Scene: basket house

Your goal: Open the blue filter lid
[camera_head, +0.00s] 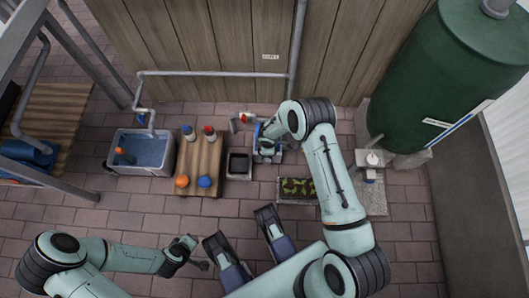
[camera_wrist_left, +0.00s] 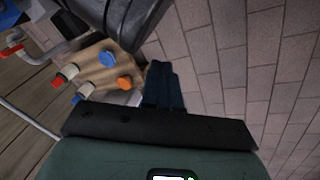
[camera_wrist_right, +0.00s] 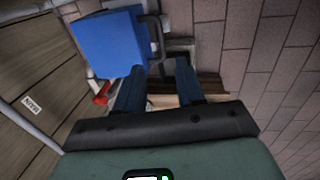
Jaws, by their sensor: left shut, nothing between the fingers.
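The blue filter lid (camera_wrist_right: 108,43) shows as a broad blue panel in the right wrist view, with a dark grey hoop (camera_wrist_right: 160,35) beside it. In the head view the filter box (camera_head: 277,156) is mostly covered by my right arm, and only a narrow blue part of the lid (camera_head: 257,134) shows. I cannot tell how far the lid is raised. My right gripper (camera_wrist_right: 158,70) is at the filter, its fingers apart with nothing clearly between them; the lid is just beyond the left finger. My left gripper (camera_wrist_left: 163,82) is shut and empty, low on the left, away from the filter.
A wooden table (camera_head: 203,158) with several coloured-cap bottles and a water basin (camera_head: 143,152) stand left of the filter. A dark square bin (camera_head: 239,166) is beside it, a planter (camera_head: 298,188) to the right. A fence and pipe are behind. Front paving is open.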

